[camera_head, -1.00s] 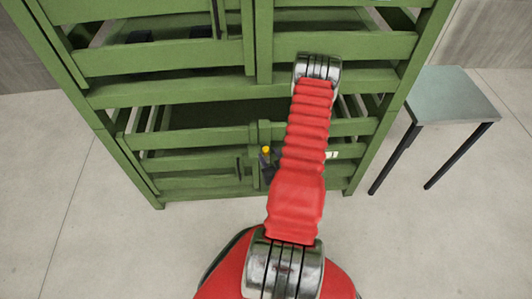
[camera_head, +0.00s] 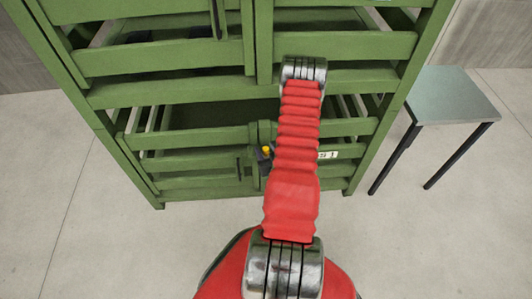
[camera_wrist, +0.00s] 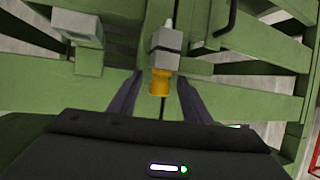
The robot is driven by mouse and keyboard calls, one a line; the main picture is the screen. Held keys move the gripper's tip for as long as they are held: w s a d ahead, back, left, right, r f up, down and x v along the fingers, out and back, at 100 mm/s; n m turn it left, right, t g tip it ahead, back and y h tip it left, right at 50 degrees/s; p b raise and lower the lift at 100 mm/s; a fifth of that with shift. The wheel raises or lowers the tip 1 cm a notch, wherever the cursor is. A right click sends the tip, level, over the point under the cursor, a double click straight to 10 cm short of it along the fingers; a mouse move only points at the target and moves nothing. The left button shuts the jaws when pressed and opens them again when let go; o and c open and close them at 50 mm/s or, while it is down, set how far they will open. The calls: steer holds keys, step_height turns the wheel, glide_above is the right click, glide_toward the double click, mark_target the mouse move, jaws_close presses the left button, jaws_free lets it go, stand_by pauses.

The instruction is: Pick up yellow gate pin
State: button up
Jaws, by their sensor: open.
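The yellow gate pin (camera_wrist: 160,83) shows in the wrist view, its yellow head below a grey block on the green rack. In the head view the yellow pin (camera_head: 266,150) is small and sits at the rack's lower middle, just left of my red arm. My gripper (camera_wrist: 161,80) is open in the wrist view, with one dark finger on each side of the yellow head. Whether the fingers touch it I cannot tell.
The green slatted rack (camera_head: 170,95) stands close in front. A dark handle (camera_wrist: 226,20) is at upper right in the wrist view, and a grey block (camera_wrist: 80,28) at upper left. A small table (camera_head: 452,95) stands right of the rack. The floor at left is clear.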

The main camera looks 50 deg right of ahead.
steer(key=shift+c, duration=0.3)
jaws_close()
stand_by(0.3)
step_height(320, 180, up, 18)
stand_by(1.0)
stand_by(0.5)
